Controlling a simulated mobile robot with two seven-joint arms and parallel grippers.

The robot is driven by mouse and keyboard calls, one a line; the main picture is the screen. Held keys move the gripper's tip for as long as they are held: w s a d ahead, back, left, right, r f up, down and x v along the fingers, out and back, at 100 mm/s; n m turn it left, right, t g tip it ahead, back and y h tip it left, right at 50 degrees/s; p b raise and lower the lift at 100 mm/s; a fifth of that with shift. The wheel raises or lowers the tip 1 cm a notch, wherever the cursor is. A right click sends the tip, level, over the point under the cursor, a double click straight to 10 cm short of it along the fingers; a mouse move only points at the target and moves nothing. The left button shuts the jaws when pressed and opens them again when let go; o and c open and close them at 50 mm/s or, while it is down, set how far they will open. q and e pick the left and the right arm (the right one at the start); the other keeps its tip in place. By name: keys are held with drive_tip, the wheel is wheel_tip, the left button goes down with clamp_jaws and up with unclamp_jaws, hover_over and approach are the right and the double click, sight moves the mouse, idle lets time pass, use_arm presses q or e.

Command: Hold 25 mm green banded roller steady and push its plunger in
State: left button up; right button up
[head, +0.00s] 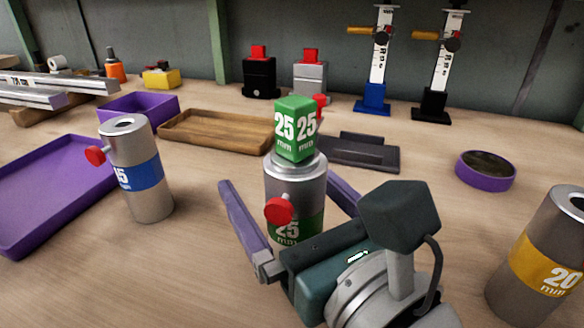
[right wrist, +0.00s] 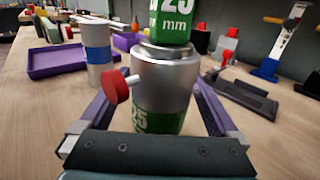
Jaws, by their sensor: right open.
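The 25 mm green banded roller (head: 312,182) stands upright on the table in the middle of the head view. A green block marked 25 mm (head: 296,130) sits on its top. Its red-knobbed plunger (head: 279,211) sticks out of the side. My right gripper (head: 285,190) is open, with its purple fingers on either side of the roller. In the right wrist view the roller (right wrist: 165,85) stands between the fingers, with a gap visible, and its red plunger knob (right wrist: 115,87) points left. My left gripper is not in view.
A blue banded roller (head: 148,200) with a red knob stands to the left, beside a purple tray (head: 50,195). A yellow banded 20 mm roller (head: 550,250) stands at the right. A wooden tray (head: 215,143), dark holder (head: 358,155) and purple round dish (head: 485,185) lie behind.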

clamp_jaws()
idle(0.8)
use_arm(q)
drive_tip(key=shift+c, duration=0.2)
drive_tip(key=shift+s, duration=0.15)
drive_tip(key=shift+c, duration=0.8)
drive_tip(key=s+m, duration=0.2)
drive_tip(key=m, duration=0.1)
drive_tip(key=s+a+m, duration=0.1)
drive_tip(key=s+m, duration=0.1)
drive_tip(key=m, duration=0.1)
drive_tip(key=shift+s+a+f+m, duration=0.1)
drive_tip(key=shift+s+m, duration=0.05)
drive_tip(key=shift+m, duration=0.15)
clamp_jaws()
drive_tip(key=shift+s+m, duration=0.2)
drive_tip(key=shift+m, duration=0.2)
